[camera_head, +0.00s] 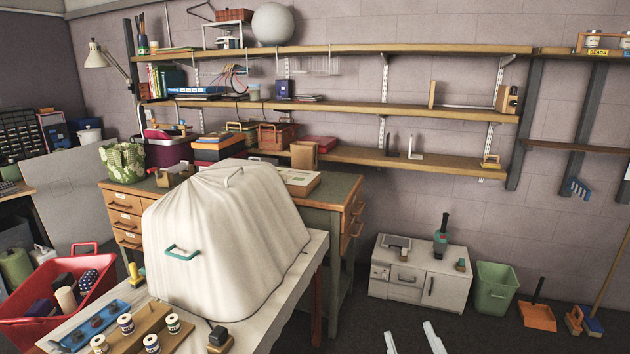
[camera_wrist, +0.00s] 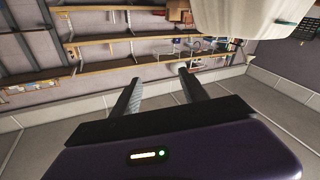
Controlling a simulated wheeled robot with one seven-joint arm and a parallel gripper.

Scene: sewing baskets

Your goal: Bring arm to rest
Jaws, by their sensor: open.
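My gripper (camera_wrist: 158,88) shows in the wrist view with its two dark fingers spread apart. Nothing is between the fingers, and the gripper is open and empty. Beyond the fingertips are the wall and shelves, which look upside down there. In the head view, two pale prongs poke up at the bottom edge, right of centre. I cannot tell for sure if they are my fingertips. The rest of my arm is not clearly visible.
A white cloth-covered bulky shape (camera_head: 215,235) with a teal handle stands on a table, left of centre. Spools and a red basket (camera_head: 95,292) are near it. A grey cabinet (camera_head: 418,275), green bin (camera_head: 495,288) and orange dustpan (camera_head: 537,315) stand along the wall.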

